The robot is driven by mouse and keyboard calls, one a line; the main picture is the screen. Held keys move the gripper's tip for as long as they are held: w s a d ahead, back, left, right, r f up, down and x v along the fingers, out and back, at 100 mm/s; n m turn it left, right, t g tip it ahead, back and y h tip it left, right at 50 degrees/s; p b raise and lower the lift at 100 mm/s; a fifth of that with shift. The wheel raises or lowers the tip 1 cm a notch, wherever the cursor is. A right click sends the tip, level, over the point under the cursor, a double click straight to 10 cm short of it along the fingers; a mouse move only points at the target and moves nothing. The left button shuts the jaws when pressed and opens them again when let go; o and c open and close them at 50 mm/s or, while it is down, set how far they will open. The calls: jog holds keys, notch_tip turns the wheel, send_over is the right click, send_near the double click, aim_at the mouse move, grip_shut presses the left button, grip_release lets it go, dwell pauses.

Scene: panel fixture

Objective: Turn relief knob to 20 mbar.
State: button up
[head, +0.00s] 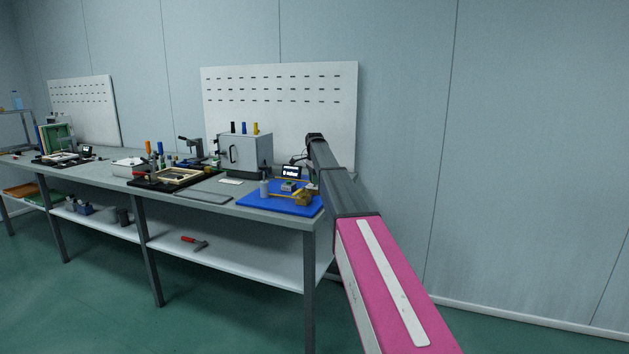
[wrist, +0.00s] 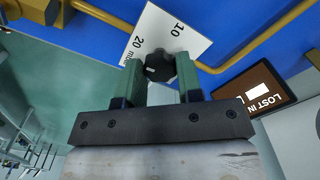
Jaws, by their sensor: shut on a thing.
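The relief knob (wrist: 159,67) is a dark, faceted knob in the wrist view. My gripper (wrist: 160,80) has its two green fingers on either side of it, shut on it. A white scale card (wrist: 170,35) behind the knob reads "10" and "20 mbar", upside down in this view. The knob's pointer mark is too small to read against the scale. In the head view my arm reaches to the right end of the bench, and the gripper and knob cannot be made out there.
A yellow pipe (wrist: 255,48) runs beside the card over a blue board (head: 258,202). A small display (wrist: 262,90) reading "LOST IN" stands close to the right of the gripper. A grey cabinet (head: 245,154) stands on the bench (head: 225,206) left of my arm.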

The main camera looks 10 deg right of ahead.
jog(key=shift+m, duration=0.3)
jog(key=o, duration=0.9)
jog(key=shift+r, duration=0.1)
notch_tip(320, 180, up, 11)
jog(key=shift+f, duration=0.2)
